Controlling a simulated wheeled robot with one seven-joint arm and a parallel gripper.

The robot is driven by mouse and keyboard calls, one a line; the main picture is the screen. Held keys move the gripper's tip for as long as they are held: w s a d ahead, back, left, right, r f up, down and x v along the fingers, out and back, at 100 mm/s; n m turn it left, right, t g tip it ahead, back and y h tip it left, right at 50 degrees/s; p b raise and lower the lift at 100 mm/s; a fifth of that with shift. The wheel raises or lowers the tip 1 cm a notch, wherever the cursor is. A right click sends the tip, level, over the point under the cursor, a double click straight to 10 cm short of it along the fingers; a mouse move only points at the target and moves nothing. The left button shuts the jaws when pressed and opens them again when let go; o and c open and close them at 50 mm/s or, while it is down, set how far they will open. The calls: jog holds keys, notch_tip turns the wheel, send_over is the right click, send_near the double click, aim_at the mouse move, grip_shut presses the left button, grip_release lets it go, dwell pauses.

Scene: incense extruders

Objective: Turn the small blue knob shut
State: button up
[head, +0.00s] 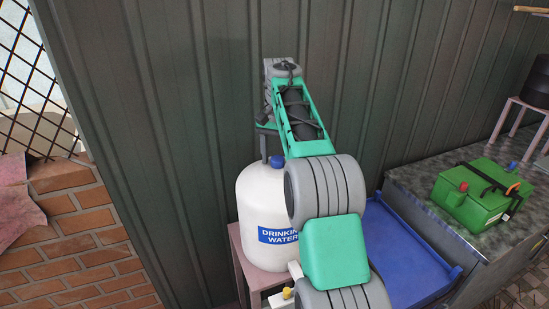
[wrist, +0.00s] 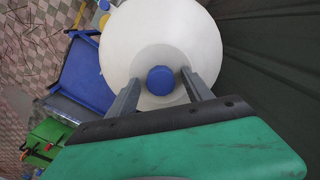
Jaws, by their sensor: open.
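The small blue knob (head: 277,161) sits on top of a white drinking water container (head: 258,203). In the wrist view the blue knob (wrist: 161,81) shows round, in the middle of the white container's top (wrist: 200,35). My gripper (wrist: 162,74) is open, with one finger on each side of the knob and its tips near it. I see a gap between each finger and the knob, but cannot judge their height difference. In the head view one finger shows just left of the knob; the other cannot be made out.
The container stands on a small stand (head: 240,262) close to the dark ribbed wall (head: 160,80). A yellow tap (head: 287,292) is low at its front. A blue tray (head: 400,255) and a green box (head: 482,190) with red and blue caps are to the right.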

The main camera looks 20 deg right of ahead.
aim_at(277, 159)
jog(key=shift+r, duration=0.1)
notch_tip(277, 159, up, 7)
jog(key=shift+w+r, duration=0.1)
jog(key=shift+r, duration=0.25)
jog(key=shift+a, duration=0.1)
jog(key=shift+s+a+r, duration=0.2)
jog(key=shift+s+a, duration=0.1)
jog(key=s+a+f+n+t+b, duration=0.2)
jog(key=s+a+n, duration=0.2)
jog(key=s+a, duration=0.4)
jog(key=s+a+f+n+t+b, duration=0.1)
jog(key=s+a+f+n, duration=0.1)
jog(key=s+f, duration=0.6)
jog(key=s+a+f+n+t+b, duration=0.1)
jog(key=s+a+f+n, duration=0.1)
jog(key=s+f, duration=0.7)
jog(key=shift+s+a+f+t, duration=0.15)
jog(key=shift+s+a+t, duration=0.15)
